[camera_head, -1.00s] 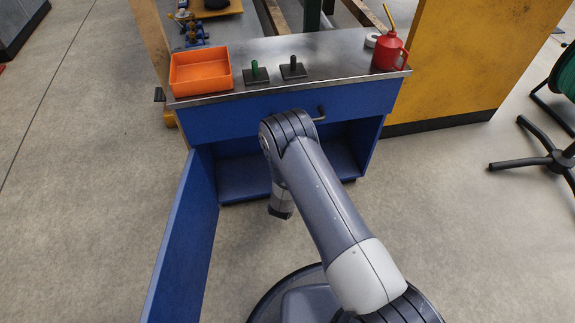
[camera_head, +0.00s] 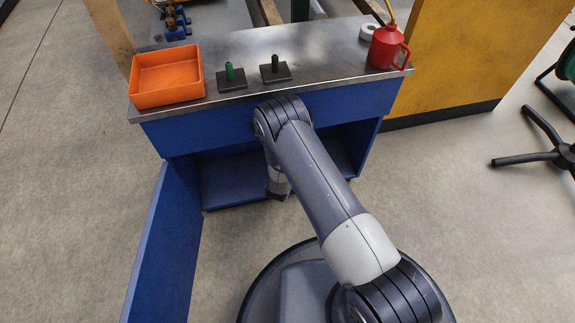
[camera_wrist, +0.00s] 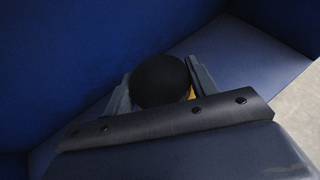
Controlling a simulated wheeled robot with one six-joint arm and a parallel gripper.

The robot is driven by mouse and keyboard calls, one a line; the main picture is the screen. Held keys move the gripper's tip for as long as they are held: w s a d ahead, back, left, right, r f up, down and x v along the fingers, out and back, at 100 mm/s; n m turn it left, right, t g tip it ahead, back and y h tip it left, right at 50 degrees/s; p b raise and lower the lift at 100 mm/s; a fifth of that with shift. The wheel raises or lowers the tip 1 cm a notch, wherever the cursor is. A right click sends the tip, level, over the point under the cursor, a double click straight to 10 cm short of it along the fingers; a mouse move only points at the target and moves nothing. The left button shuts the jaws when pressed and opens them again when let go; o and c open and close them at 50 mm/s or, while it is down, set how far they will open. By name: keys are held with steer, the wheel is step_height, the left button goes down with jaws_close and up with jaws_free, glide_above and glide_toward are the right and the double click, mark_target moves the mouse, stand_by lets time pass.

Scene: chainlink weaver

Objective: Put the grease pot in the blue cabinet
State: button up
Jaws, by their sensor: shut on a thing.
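The blue cabinet (camera_head: 215,131) stands ahead under a metal worktop, with its door (camera_head: 160,255) swung open on the left. Its open lower compartment shows a dark blue floor. My arm reaches down in front of the opening; my gripper's jaws are hidden in the head view. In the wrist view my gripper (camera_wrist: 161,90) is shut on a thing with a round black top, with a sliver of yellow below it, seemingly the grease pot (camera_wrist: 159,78). Blue cabinet surfaces surround it in that view. Whether the pot touches the compartment floor cannot be told.
On the worktop (camera_head: 225,62) are an orange tray (camera_head: 167,76), a green-handled and a black-handled tool on plates, a white roll and a red oil can (camera_head: 386,47). A yellow panel (camera_head: 470,50) stands right of the cabinet. A black stand leg is at far right.

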steer(key=shift+f+b, duration=0.95)
steer(key=shift+f, duration=1.7)
steer(key=shift+f, duration=0.15)
steer(key=o, duration=1.1)
steer(key=shift+s+r, duration=0.2)
steer(key=shift+r, duration=0.1)
steer(key=p+v, duration=0.4)
steer(key=v, duration=0.7)
steer(key=shift+s+p, duration=0.3)
